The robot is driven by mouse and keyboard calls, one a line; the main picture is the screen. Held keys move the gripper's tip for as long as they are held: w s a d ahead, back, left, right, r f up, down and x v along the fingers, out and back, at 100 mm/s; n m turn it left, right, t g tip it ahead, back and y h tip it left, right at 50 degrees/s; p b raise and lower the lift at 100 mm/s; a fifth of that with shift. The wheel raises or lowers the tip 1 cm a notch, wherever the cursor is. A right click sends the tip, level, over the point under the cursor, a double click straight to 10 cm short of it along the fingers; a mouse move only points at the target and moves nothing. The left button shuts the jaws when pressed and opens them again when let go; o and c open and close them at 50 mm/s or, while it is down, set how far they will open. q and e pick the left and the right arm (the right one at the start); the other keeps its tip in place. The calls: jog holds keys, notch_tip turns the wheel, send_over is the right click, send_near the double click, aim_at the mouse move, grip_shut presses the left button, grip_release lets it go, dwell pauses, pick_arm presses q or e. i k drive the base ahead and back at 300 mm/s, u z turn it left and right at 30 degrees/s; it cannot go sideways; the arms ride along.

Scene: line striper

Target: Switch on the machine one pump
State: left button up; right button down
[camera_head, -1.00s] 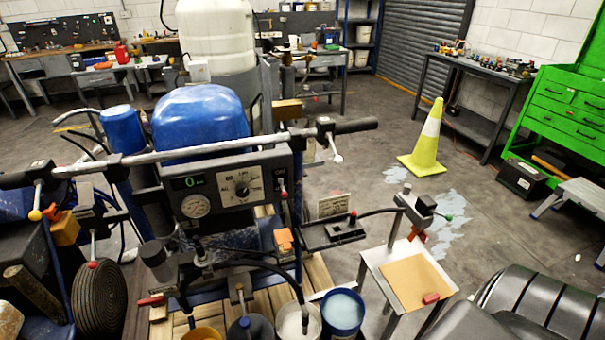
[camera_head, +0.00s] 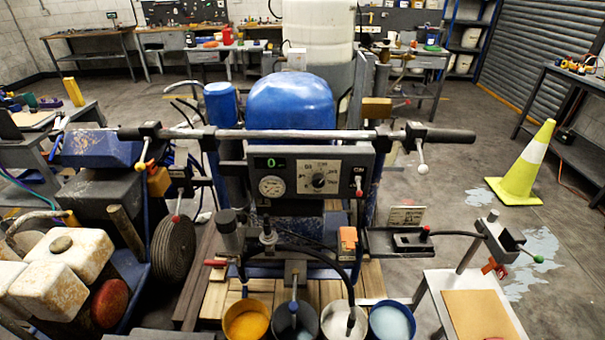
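The line striper stands in front of me with a blue rounded cover (camera_head: 291,102). A dark control panel (camera_head: 240,172) sits under its wide handlebar (camera_head: 300,134). The panel has a green display (camera_head: 271,162) that appears to read 0, a round pressure gauge (camera_head: 271,186) and a black knob (camera_head: 319,181) on a white dial plate. At the panel's right end is a small red-tipped toggle switch (camera_head: 359,184) below a small white label; its position is too small to tell. Neither of my grippers shows in the head view.
Below the panel stand several paint buckets, such as a yellow one (camera_head: 247,320) and a light-blue one (camera_head: 392,322), on wooden planks. Stained white containers (camera_head: 68,255) are at left. A small stand (camera_head: 440,287) and a yellow cone (camera_head: 527,165) are at right, with open floor beyond.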

aim_at(358, 193)
jog(key=z, duration=2.45)
jog(key=k, duration=0.65)
jog(key=u, duration=0.55)
